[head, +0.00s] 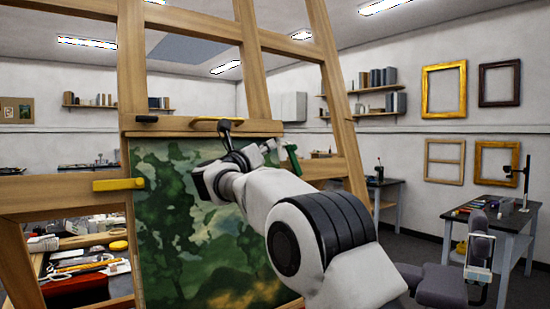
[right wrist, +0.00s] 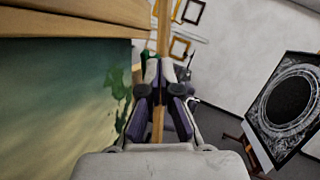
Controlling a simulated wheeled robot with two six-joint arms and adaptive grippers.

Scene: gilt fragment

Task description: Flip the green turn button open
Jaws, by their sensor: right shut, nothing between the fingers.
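The green turn button (head: 291,157) is at the right edge of the painting (head: 165,215) on the wooden easel. It stands tilted, close to upright, beside the easel's right post. In the right wrist view a small part of the green button (right wrist: 148,57) shows just beyond the fingertips, mostly hidden by them. My right gripper (head: 272,145) is shut and empty, with its tips close to the green button; I cannot tell whether they touch it. It also shows in the right wrist view (right wrist: 159,75). My left gripper is not in view.
A black button (head: 146,118), a gold button (head: 218,121) and a yellow button (head: 118,184) sit on the easel's frame. A cluttered bench (head: 85,243) is behind at left. A dark ornate framed piece (right wrist: 285,108) stands at right in the wrist view.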

